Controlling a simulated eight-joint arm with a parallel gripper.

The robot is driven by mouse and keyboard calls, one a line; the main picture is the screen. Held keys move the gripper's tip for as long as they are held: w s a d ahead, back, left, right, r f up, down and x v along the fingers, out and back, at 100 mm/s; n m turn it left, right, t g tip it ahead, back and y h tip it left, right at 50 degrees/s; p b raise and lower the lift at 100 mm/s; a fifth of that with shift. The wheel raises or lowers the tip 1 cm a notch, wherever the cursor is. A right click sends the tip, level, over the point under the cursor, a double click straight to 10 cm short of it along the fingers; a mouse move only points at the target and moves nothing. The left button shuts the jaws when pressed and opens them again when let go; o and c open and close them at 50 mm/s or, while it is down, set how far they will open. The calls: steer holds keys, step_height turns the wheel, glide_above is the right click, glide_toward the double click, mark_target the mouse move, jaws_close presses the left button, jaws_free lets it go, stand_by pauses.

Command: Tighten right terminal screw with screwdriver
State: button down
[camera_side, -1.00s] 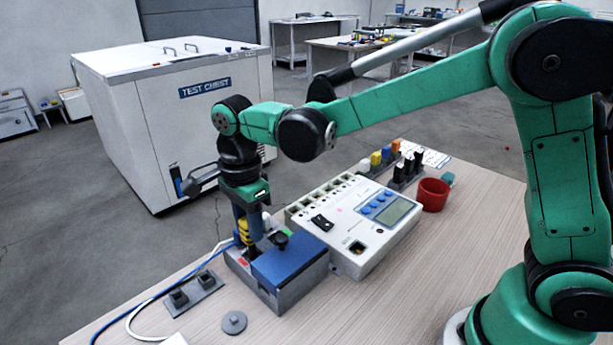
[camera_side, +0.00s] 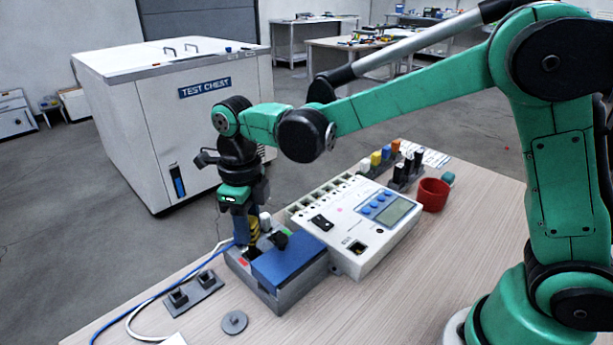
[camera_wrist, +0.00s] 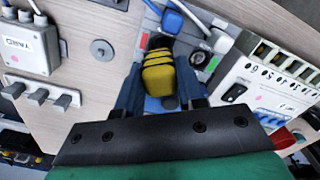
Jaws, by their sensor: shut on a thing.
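My gripper (camera_side: 247,230) is shut on the yellow-and-black handle of the screwdriver (camera_side: 254,228). It holds the screwdriver upright over the back left part of the grey terminal box (camera_side: 290,297), beside its blue cover (camera_side: 290,261). In the wrist view the yellow handle (camera_wrist: 160,76) sits between the two dark blue fingers of my gripper (camera_wrist: 161,92). The screwdriver's tip and the right terminal screw are hidden beneath the handle and fingers, so I cannot tell whether they touch.
A white meter unit (camera_side: 350,235) stands right beside the box. A blue cable (camera_side: 150,298) and a white cable lie to the left, near a grey holder (camera_side: 194,293) and a grey disc (camera_side: 234,322). A red cup (camera_side: 433,194) stands farther right.

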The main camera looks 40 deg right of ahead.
steer(key=shift+c, duration=1.1)
jaws_free()
